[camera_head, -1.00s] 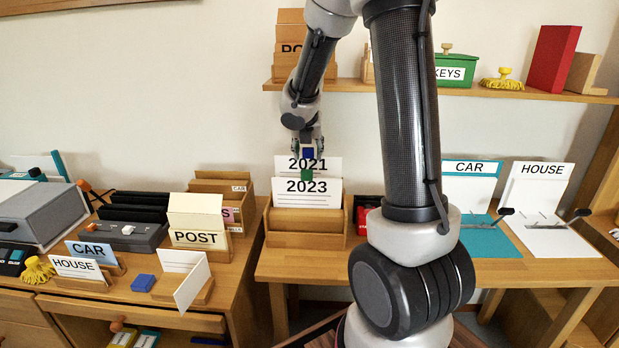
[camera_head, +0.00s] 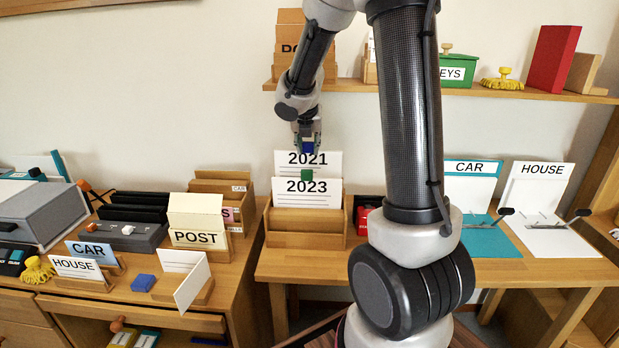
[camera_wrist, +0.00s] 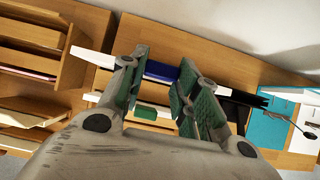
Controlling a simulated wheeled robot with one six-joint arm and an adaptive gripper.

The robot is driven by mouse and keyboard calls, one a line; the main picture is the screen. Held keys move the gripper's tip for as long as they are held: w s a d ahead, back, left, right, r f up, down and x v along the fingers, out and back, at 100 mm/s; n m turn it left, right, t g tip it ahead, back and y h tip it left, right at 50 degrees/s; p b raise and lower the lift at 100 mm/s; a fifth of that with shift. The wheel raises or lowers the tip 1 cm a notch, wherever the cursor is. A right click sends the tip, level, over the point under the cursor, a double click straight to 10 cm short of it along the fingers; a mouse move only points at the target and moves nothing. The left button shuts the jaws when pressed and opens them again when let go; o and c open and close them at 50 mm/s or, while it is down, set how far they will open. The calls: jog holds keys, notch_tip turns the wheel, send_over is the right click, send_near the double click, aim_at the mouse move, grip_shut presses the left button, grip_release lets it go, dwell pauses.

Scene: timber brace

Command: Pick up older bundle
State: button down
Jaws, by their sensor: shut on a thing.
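The 2021 bundle (camera_head: 287,163) is a white card with a blue grip block (camera_head: 308,147) on top. It stands upright in the back of a wooden holder (camera_head: 305,240). My gripper (camera_head: 307,142) is above it, its fingers closed on the blue block. The wrist view shows the blue block (camera_wrist: 161,72) between the green-padded fingers (camera_wrist: 160,88). The 2023 bundle (camera_head: 307,197), with a green block (camera_head: 307,175), stands in front and sits lower. It hides the lower part of the 2021 bundle. The 2021 bundle's lower edge is hidden, so I cannot tell whether it touches the holder.
A shelf (camera_head: 350,87) with boxes is on the wall behind my arm. A red item (camera_head: 367,210) stands right of the holder. CAR (camera_head: 470,168) and HOUSE (camera_head: 540,170) boards stand further right. The left desk has a POST card (camera_head: 197,238) and several organisers.

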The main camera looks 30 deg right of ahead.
jog(key=shift+r, duration=0.65)
notch_tip(320, 180, up, 8)
dwell(0.9)
dwell(0.4)
